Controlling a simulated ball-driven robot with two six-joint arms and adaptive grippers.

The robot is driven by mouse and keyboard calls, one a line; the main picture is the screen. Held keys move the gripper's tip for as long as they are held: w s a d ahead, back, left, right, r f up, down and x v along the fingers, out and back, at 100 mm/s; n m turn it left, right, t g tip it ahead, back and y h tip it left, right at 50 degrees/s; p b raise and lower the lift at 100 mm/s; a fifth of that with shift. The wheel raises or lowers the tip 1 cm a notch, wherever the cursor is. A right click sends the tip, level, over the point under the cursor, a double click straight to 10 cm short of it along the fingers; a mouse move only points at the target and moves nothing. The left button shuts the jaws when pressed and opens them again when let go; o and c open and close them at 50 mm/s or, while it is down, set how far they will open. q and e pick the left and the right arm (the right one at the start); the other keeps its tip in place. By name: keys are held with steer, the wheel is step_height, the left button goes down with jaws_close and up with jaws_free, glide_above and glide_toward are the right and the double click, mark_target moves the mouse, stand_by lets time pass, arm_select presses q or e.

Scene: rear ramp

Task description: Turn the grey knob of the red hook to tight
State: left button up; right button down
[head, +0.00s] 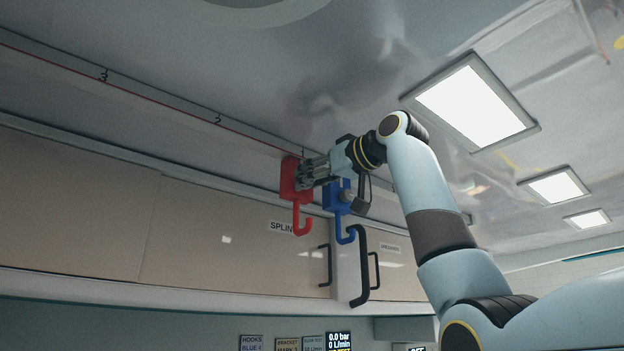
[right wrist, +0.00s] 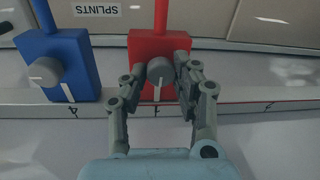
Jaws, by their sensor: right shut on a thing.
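The red hook (head: 291,180) hangs from the ceiling rail, with its curved end pointing down. In the right wrist view the red block (right wrist: 143,42) carries a round grey knob (right wrist: 160,70), and a white mark shows on the block beside it. My right gripper (head: 308,173) is at the block's face. In the right wrist view its two fingers (right wrist: 159,78) are on either side of the knob and shut on it. The fingers hide part of the block, and I cannot clearly read the knob's own pointer. My left gripper is not in view.
A blue hook (head: 337,198) with its own grey knob (right wrist: 45,71) hangs close beside the red one. The numbered rail (head: 160,98) runs along the ceiling edge. Cabinet doors (head: 210,230) with dark handles lie below. Ceiling lights (head: 472,102) are at the right.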

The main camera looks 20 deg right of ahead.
steer(key=shift+m, duration=0.3)
steer(key=m+b, duration=0.1)
steer(key=m, duration=0.2)
steer(key=shift+m, duration=0.3)
steer(key=m+t+b, duration=0.1)
steer(key=m, duration=0.4)
steer(key=shift+f+m, duration=0.1)
steer(key=shift+m, duration=0.2)
steer(key=m, duration=0.5)
steer(key=shift+b, duration=0.4)
steer(key=m+h, duration=0.1)
steer(key=m, duration=0.3)
steer(key=shift+m, duration=0.5)
steer(key=c, duration=1)
jaws_free()
